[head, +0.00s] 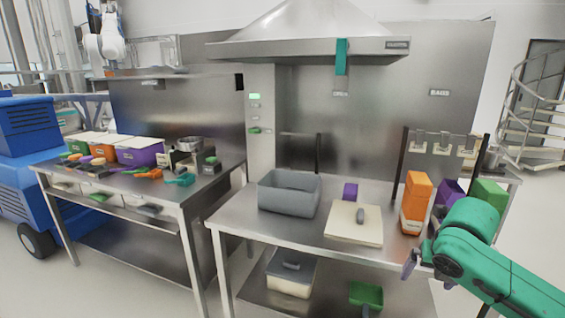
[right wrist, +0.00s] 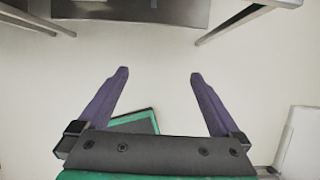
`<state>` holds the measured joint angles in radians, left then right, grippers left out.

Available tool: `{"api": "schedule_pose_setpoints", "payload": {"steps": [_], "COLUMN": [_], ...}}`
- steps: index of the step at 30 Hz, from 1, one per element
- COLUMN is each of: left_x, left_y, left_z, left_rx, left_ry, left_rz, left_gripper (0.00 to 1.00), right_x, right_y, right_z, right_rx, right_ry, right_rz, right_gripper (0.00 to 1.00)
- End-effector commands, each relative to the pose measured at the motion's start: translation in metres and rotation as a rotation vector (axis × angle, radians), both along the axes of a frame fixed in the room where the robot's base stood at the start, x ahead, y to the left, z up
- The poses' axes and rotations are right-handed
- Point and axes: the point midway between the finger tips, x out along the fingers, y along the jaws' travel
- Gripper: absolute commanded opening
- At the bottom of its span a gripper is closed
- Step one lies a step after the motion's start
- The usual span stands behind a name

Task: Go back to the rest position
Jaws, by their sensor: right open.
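My right gripper (head: 412,262) is at the lower right of the head view, by the front right edge of the metal table (head: 225,240). In the right wrist view its two purple fingers (right wrist: 158,75) are spread apart with nothing between them, above the pale floor. The green right arm comes in from the right edge of the head view. My left gripper does not show in the head view. A grey bin (head: 289,193) stands on the table's left part, apart from the right gripper.
A cream board with a grey handle (head: 354,224) lies mid-table. An orange and white container (head: 415,203) and purple and green boxes stand near my right arm. The lower shelf holds a lidded bin (head: 291,273) and a green scoop (head: 366,294). Another bench (head: 180,195) stands left.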

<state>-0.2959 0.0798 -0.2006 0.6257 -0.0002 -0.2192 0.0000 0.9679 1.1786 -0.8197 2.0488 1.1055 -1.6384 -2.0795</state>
Motion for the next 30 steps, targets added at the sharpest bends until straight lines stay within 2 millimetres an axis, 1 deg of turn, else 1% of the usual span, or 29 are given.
{"api": "schedule_pose_setpoints", "payload": {"steps": [1,3,5,8,11,14,15,17,19,20,21,23,24,26,27,29,30], "left_x": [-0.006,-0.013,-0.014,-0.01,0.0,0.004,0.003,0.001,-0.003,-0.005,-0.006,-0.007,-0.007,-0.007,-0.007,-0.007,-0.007], "left_y": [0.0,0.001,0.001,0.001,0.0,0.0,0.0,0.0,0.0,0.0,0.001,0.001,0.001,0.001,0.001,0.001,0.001], "left_z": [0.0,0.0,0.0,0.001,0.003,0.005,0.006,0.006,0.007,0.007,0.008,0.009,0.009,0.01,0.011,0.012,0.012], "left_rx": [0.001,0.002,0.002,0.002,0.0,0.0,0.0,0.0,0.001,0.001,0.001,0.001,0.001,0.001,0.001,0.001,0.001], "left_ry": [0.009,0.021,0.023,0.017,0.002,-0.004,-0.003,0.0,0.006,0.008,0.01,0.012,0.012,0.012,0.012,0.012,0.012], "left_rz": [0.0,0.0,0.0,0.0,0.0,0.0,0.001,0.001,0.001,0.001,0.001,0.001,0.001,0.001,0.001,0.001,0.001], "left_gripper": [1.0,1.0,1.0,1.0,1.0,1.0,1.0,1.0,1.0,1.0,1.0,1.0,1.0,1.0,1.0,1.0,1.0], "right_x": [0.008,0.019,0.028,0.044,0.059,0.07,0.073,0.075,0.071,0.068,0.06,0.041,0.023,-0.009,-0.034,-0.075,-0.105], "right_y": [0.002,0.003,0.003,0.004,0.003,-0.001,-0.003,-0.006,-0.011,-0.013,-0.016,-0.02,-0.022,-0.023,-0.022,-0.019,-0.016], "right_z": [-0.009,-0.018,-0.028,-0.047,-0.074,-0.11,-0.127,-0.155,-0.193,-0.212,-0.238,-0.283,-0.315,-0.361,-0.389,-0.428,-0.452], "right_rx": [0.039,0.089,0.135,0.22,0.317,0.423,0.464,0.525,0.591,0.618,0.653,0.698,0.723,0.751,0.763,0.769,0.768], "right_ry": [-0.012,-0.036,-0.056,-0.088,-0.118,-0.145,-0.153,-0.164,-0.172,-0.174,-0.176,-0.176,-0.173,-0.17,-0.167,-0.159,-0.152], "right_rz": [-0.045,-0.113,-0.177,-0.295,-0.441,-0.618,-0.696,-0.816,-0.966,-1.035,-1.132,-1.291,-1.4,-1.561,-1.659,-1.797,-1.883], "right_gripper": [1.0,1.0,1.0,1.0,1.0,1.0,1.0,1.0,1.0,1.0,1.0,1.0,1.0,1.0,1.0,1.0,1.0]}}
